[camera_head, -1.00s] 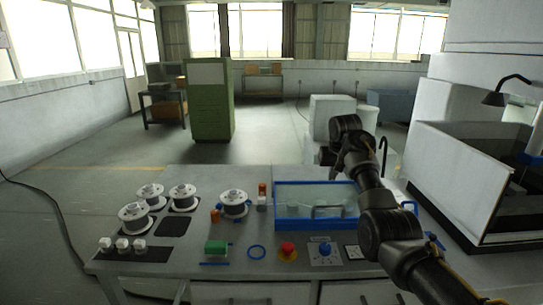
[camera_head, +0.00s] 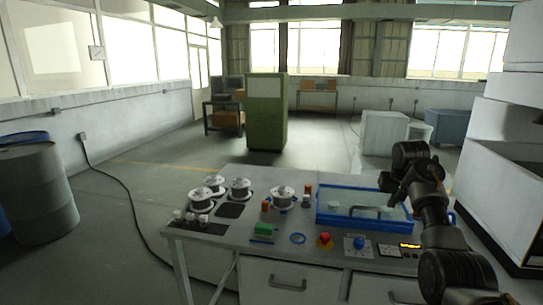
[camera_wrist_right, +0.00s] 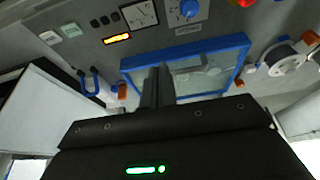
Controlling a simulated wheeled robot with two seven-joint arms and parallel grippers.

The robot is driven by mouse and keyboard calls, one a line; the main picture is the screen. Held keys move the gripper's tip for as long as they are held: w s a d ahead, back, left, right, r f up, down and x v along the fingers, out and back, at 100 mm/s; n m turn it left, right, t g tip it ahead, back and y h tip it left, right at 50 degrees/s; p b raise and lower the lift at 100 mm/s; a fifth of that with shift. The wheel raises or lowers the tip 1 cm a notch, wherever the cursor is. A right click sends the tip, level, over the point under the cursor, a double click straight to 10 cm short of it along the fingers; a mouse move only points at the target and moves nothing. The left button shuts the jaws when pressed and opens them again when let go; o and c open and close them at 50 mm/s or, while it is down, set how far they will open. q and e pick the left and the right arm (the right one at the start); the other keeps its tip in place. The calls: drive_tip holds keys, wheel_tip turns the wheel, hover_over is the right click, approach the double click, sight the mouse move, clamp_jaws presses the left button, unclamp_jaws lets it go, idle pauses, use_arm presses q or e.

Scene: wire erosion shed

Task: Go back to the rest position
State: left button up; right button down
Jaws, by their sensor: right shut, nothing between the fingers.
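My right arm comes in from the lower right of the head view, its gripper (camera_head: 386,185) raised over the right end of the blue-framed tray (camera_head: 360,221) on the grey workbench (camera_head: 245,250). In the right wrist view the two dark fingers (camera_wrist_right: 157,85) are together with nothing between them, in front of the same blue tray (camera_wrist_right: 190,48). They look apart from the tray, though their exact height is hard to judge. My left gripper is not in view.
White wire spools (camera_head: 240,188) stand on the bench's left. A white machine (camera_head: 500,190) stands right; a barrel (camera_head: 38,190) left.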

drive_tip(key=s+a+f+n, duration=0.1)
drive_tip(key=s+f, duration=0.2)
drive_tip(key=f, duration=0.6)
drive_tip(key=s+a+f, duration=0.1)
drive_tip(key=s+f, duration=0.3)
drive_tip(key=f, duration=0.5)
drive_tip(key=s+a+f+n, duration=0.1)
drive_tip(key=s+a+f, duration=0.3)
drive_tip(key=s+f, duration=0.75)
drive_tip(key=s+a+f+n, duration=0.1)
drive_tip(key=s+a, duration=0.2)
drive_tip(key=s, duration=0.8)
drive_tip(key=s+a+n+y, duration=0.1)
drive_tip(key=s+a, duration=0.1)
drive_tip(key=s, duration=1)
drive_tip(key=s+a+f+n, duration=0.1)
drive_tip(key=s+a, duration=0.2)
drive_tip(key=s, duration=0.8)
wheel_tip(320, 180, down, 24)
drive_tip(key=g, duration=0.2)
drive_tip(key=s+d+f, duration=0.1)
drive_tip(key=s+f, duration=0.7)
drive_tip(key=s+d+f+g, duration=0.1)
drive_tip(key=s+d+f, duration=0.1)
drive_tip(key=s+f, duration=0.7)
drive_tip(key=shift+d+f, duration=0.25)
drive_tip(key=shift+d, duration=0.05)
drive_tip(key=c, duration=2.2)
unclamp_jaws()
drive_tip(key=shift+s, duration=0.1)
